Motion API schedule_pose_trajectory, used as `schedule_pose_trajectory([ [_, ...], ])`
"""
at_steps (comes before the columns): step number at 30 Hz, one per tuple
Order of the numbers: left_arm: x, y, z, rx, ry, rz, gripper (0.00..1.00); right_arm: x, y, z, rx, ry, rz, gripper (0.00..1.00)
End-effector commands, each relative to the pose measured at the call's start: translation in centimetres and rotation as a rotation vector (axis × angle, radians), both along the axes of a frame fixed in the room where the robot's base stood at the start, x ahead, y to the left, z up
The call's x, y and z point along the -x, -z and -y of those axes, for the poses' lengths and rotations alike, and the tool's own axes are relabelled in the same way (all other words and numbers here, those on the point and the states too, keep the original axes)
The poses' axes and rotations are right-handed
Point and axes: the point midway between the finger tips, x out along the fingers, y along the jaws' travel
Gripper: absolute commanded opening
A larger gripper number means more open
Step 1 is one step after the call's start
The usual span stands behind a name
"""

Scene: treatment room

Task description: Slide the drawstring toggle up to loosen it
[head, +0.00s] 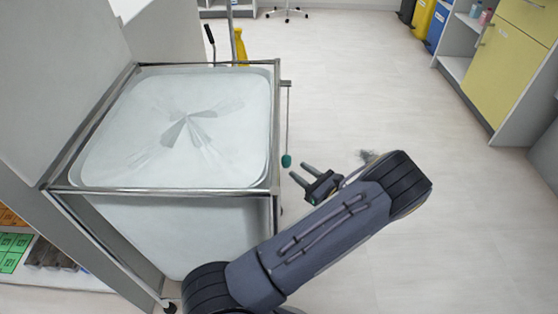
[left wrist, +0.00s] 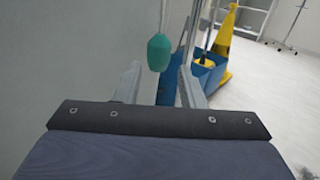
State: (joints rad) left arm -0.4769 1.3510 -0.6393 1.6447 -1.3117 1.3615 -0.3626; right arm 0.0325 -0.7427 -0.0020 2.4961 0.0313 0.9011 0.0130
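A small teal toggle (head: 287,161) hangs at the lower end of a thin cord (head: 289,120) on the right side of a metal-framed cart. In the left wrist view the toggle (left wrist: 159,52) shows just beyond and between my finger tips, with the cord running up out of the picture. My left gripper (head: 299,173) is open and points at the toggle from the right, a little apart from it. Its two fingers (left wrist: 158,85) stand apart with nothing held. My right gripper is not in view.
The cart frame (head: 160,190) holds a translucent gathered bag (head: 130,130) just left of the toggle. Yellow cabinets (head: 490,70) stand far right.

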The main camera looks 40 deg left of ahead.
Motion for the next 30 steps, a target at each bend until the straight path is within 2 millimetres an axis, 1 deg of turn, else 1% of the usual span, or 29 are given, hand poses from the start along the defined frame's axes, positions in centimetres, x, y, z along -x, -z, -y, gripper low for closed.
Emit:
schedule_pose_trajectory([
  [1, 0.0, 0.1, -0.9, 0.000, -0.005, 0.001, 0.36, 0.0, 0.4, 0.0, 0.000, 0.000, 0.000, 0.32],
  [6, -0.1, 0.2, -3.8, 0.002, -0.008, 0.001, 0.36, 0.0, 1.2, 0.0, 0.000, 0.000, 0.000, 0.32],
  [12, -0.4, 0.1, -6.1, 0.002, -0.006, 0.002, 0.36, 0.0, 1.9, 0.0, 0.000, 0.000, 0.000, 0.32],
  [16, -0.5, 0.0, -6.7, 0.004, -0.004, 0.002, 0.36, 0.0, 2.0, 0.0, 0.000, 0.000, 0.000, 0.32],
  [23, -0.5, 0.0, -6.8, 0.004, -0.004, 0.001, 0.36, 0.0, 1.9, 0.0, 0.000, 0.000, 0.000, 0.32],
  [26, -0.5, 0.0, -6.8, 0.004, -0.004, 0.001, 0.24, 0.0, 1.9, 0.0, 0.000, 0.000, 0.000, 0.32],
  [30, -0.5, 0.0, -6.8, 0.004, -0.004, 0.001, 0.06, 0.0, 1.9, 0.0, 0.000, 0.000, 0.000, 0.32],
])
